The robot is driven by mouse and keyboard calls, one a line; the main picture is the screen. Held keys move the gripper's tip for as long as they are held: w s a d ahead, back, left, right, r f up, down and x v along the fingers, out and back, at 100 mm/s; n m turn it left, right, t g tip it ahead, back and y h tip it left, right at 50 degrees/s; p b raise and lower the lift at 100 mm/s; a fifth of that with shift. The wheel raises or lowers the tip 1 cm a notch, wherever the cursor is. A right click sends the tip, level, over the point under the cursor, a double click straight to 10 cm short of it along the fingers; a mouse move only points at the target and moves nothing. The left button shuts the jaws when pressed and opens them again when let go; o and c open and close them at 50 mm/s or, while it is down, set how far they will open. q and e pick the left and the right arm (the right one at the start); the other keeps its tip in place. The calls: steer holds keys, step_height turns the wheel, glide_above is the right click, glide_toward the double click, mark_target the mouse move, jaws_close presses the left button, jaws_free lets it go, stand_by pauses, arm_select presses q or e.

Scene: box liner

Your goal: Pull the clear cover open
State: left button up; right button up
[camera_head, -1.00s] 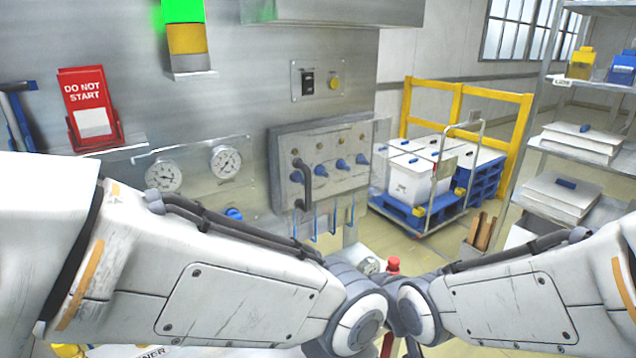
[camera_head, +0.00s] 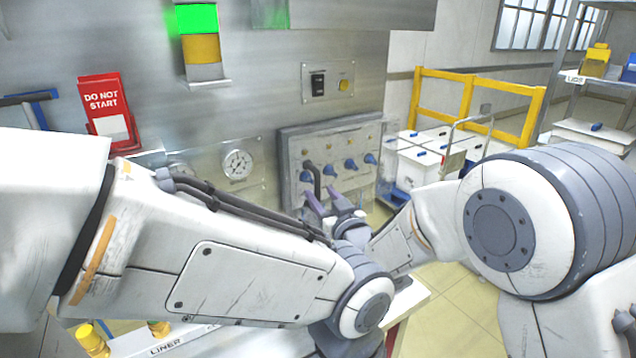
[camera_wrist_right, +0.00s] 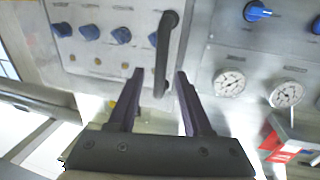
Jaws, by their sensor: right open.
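The clear cover (camera_head: 365,140) lies over a grey control panel with blue knobs on the steel wall; it appears closed. Its black vertical handle (camera_head: 309,175) stands at the panel's left side in the head view. In the right wrist view the handle (camera_wrist_right: 165,50) is ahead of my right gripper (camera_wrist_right: 158,85), its lower end in line with the gap between the two fingers. My right gripper (camera_head: 328,202) is open and empty, close to the handle; contact cannot be told. My left arm crosses the foreground, and its gripper is out of sight.
Gauges (camera_head: 237,163) sit on the wall left of the panel. A red DO NOT START sign (camera_head: 106,105) stands further left. A cart with white boxes (camera_head: 420,160) and a yellow rail (camera_head: 470,95) are behind right. A white work surface (camera_head: 415,298) lies below my arms.

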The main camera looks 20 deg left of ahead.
mark_target(317, 191)
steer(key=shift+p+x, duration=0.4)
steer(key=shift+x, duration=1.35)
jaws_close()
steer(key=shift+s, duration=0.1)
